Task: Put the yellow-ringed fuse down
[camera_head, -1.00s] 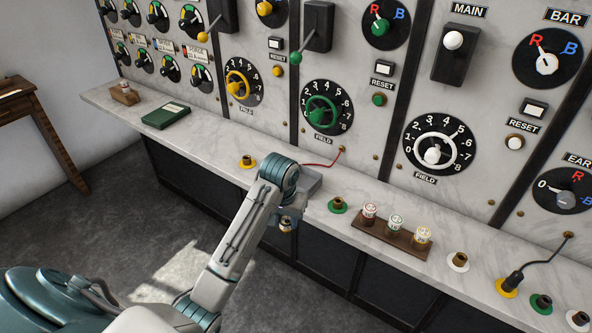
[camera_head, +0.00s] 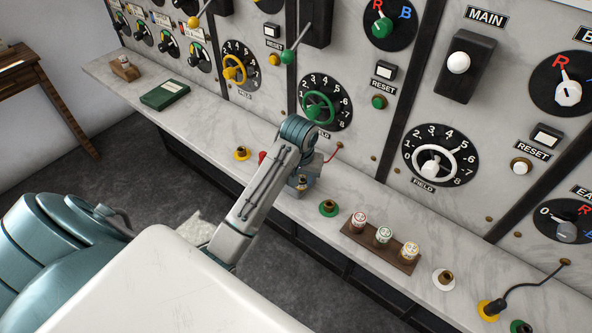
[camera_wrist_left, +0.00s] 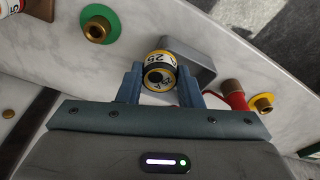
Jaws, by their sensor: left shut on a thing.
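My left gripper (camera_wrist_left: 160,88) is shut on the yellow-ringed fuse (camera_wrist_left: 161,68), a short cylinder marked 25 with its dark-holed end facing the wrist camera. In the head view the left gripper (camera_head: 302,185) is over the bench, left of the green-ringed socket, mostly hidden by its own arm. A grey box (camera_wrist_left: 197,58) lies just behind the fuse in the wrist view; whether they touch, I cannot tell. My right gripper is not in view.
The marble bench (camera_head: 215,140) carries a wooden rack (camera_head: 352,233) of fuses, a green socket (camera_head: 328,208), a yellow socket (camera_head: 242,153) and a green book (camera_head: 165,95). A red-handled item (camera_wrist_left: 235,95) is close to the gripper. The dial panel stands behind.

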